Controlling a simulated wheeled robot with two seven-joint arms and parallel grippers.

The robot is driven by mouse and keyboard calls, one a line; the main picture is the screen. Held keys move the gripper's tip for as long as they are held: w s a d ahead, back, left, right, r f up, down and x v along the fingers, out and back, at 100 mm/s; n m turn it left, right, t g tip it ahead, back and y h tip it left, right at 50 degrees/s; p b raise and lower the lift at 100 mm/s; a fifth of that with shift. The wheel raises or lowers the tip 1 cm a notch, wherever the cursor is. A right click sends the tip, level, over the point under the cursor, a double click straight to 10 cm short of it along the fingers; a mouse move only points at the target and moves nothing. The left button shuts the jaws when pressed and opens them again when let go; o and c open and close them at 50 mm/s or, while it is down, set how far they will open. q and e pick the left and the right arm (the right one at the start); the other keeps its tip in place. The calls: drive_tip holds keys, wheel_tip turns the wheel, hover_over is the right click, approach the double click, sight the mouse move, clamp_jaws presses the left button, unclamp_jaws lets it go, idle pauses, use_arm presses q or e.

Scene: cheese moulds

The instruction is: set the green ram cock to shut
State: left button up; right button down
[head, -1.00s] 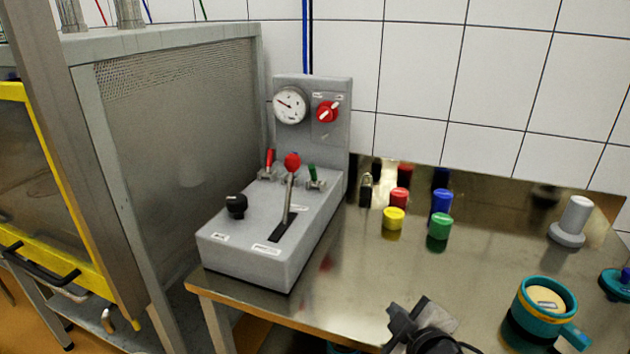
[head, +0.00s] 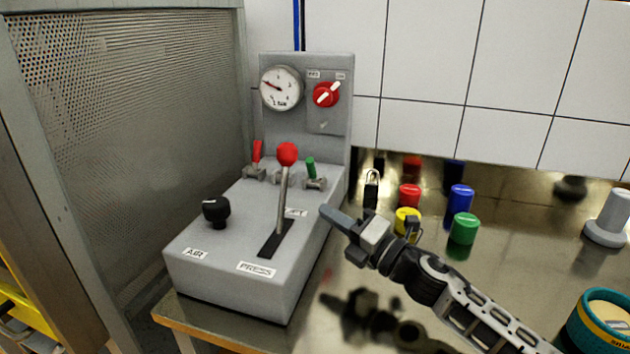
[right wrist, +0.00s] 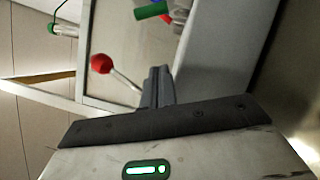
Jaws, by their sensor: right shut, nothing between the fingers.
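The green ram cock (head: 311,168) sits on top of the grey press console (head: 215,263), right of the red-knobbed lever (head: 287,156). Its green handle stands up from a metal body, leaning slightly left. My left gripper is out of view.
A red-handled cock (head: 257,153) and a black knob (head: 216,212) are also on the console. A gauge (head: 281,88) and red switch (head: 326,94) are on its back panel. A padlock (head: 371,190) and red, yellow, blue and green (head: 464,229) pieces stand right on the steel table.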

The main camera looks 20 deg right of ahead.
sight(308, 212)
drive_tip(key=x, duration=0.6)
drive_tip(key=shift+r+p, duration=0.15)
drive_tip(key=shift+p, duration=0.25)
drive_tip(key=shift+w+d+r+p, duration=0.15)
drive_tip(key=shift+w+d+r, duration=0.2)
drive_tip(key=shift+w, duration=0.25)
drive_tip(key=shift+w+d+r+p, duration=0.15)
drive_tip(key=shift+w+d+r, duration=0.1)
drive_tip(key=shift+w+d, duration=0.3)
drive_tip(key=shift+w+d+r, duration=0.1)
drive_tip(key=shift+w+d, duration=0.05)
drive_tip(key=shift+w, duration=0.05)
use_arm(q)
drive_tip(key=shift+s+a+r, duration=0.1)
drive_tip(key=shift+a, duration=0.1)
use_arm(e)
drive_tip(key=shift+w+d, duration=0.1)
drive_tip(key=shift+w+r+m+p, duration=0.1)
drive_tip(key=shift+r+m+p, duration=0.2)
drive_tip(key=shift+p, duration=0.1)
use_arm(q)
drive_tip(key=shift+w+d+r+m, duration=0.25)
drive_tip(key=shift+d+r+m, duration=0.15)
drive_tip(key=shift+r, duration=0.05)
